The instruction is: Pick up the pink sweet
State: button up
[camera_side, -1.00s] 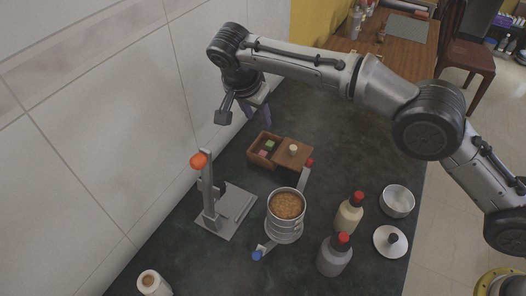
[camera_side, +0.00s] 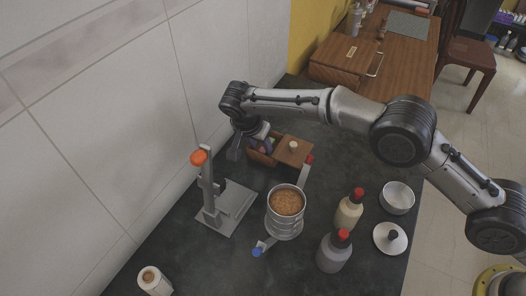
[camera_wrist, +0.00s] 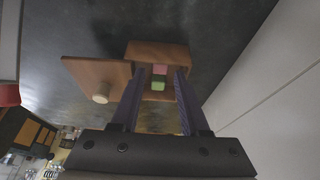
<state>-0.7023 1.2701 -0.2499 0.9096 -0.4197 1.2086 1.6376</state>
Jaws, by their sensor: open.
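The pink sweet (camera_wrist: 160,69) lies in an open wooden box (camera_wrist: 150,47), beside a green sweet (camera_wrist: 158,85), in the wrist view. My gripper (camera_wrist: 160,75) is open, its two purple fingers reaching down on either side of the sweets. The fingers are empty; I cannot tell whether the tips are below the box rim. In the side view my gripper (camera_side: 262,149) is over the box (camera_side: 262,159) and hides the sweets.
The wooden lid (camera_side: 292,154) with its round knob sits right beside the box. A steel canister (camera_side: 285,210) of brown food, a metal stand with an orange knob (camera_side: 199,157) and red-capped bottles (camera_side: 348,214) are nearer. The tiled wall is at left.

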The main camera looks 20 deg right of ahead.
jog(key=shift+x, duration=1.45)
jog(key=shift+c, duration=0.3)
grip_shut()
jog(key=shift+r, duration=0.15)
jog(key=shift+r, duration=0.6)
jog(key=s+d+r, duration=0.1)
jog(key=r, duration=0.1)
jog(key=s+r, duration=0.1)
jog(key=r, duration=0.2)
jog(key=s+d+r, duration=0.1)
jog(key=s+r, duration=0.1)
jog(key=shift+s+d+r, duration=0.1)
jog(key=shift+d+r, duration=0.2)
jog(key=shift+r, duration=0.1)
jog(key=s+d+r, duration=0.1)
jog(key=s, duration=0.1)
jog(key=s+d+r, duration=0.1)
jog(key=s+d, duration=0.1)
jog(key=s, duration=0.1)
jog(key=s+d+r, duration=0.1)
jog(key=s, duration=0.1)
jog(key=shift+s+d+r, duration=0.35)
jog(key=shift+d+r, duration=0.05)
